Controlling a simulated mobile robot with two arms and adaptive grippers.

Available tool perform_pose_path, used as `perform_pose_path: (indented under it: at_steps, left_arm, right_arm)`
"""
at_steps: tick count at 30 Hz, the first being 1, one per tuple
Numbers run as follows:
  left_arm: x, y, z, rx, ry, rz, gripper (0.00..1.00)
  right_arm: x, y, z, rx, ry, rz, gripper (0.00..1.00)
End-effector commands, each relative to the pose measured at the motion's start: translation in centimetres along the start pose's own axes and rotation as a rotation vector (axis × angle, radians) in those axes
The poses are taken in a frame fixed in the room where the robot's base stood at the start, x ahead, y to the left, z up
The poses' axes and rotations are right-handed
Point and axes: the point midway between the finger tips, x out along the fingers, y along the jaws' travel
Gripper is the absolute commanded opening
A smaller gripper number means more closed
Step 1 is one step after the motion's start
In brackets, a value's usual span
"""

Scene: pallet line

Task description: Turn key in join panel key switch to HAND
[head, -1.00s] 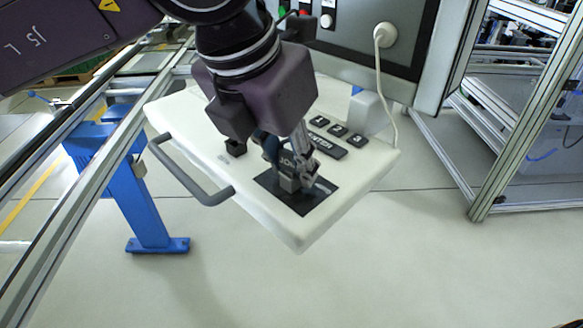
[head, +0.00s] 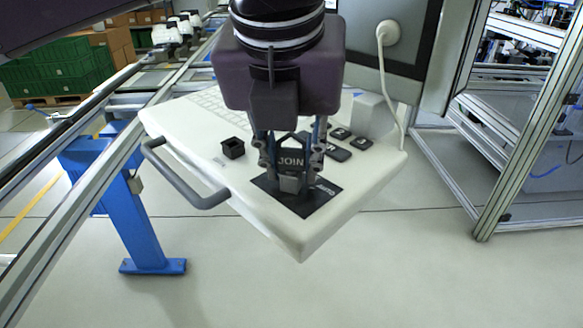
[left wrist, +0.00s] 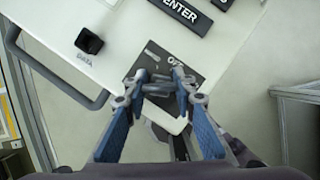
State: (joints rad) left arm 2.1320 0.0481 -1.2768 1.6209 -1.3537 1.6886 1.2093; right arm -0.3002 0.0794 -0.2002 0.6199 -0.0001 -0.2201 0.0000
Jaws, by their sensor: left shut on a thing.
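The key, with a dark tag marked JOIN (head: 291,160), stands upright over the key switch on the join panel. My left gripper (head: 291,167) is shut on the key, one finger on each side of the tag, pointing down. A grey block (head: 290,184) shows under the tag. The black switch plate (head: 322,198) has a light label at its right, too small to read surely. In the left wrist view the fingertips (left wrist: 160,84) close over the plate (left wrist: 195,82). The HAND mark cannot be made out, and the fingers partly hide the switch. My right gripper is out of view.
The white panel (head: 295,235) has a grey handle (head: 185,190), a small black socket (head: 233,148) marked DATA and dark keys, including ENTER (left wrist: 180,12). A white cable (head: 381,90) hangs behind. A rail frame with a blue leg (head: 138,215) stands left. Open floor lies in front.

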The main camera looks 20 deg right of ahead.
Motion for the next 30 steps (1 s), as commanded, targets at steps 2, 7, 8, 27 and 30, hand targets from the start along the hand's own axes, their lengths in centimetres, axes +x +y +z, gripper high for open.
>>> perform_pose_path:
  at_steps: [2, 7, 8, 27, 30]
  left_arm:
    - [0.23, -0.1, -0.11, -0.047, 0.0, 0.021, 0.01]
    - [0.0, -0.06, -0.03, -0.104, 0.002, 0.042, 0.32]
    - [0.0, -0.05, -0.03, -0.103, 0.002, 0.042, 0.35]
    - [0.01, -0.02, 0.0, -0.101, 0.001, 0.041, 0.62]
    - [0.01, -0.02, 0.0, -0.101, 0.001, 0.041, 0.62]
  right_arm:
    - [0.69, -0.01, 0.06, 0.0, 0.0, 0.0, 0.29]
    - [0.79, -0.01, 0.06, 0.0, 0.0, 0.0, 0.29]
    - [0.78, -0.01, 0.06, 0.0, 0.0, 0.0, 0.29]
    - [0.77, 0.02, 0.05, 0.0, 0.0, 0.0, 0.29]
    - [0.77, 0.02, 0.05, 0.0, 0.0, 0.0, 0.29]
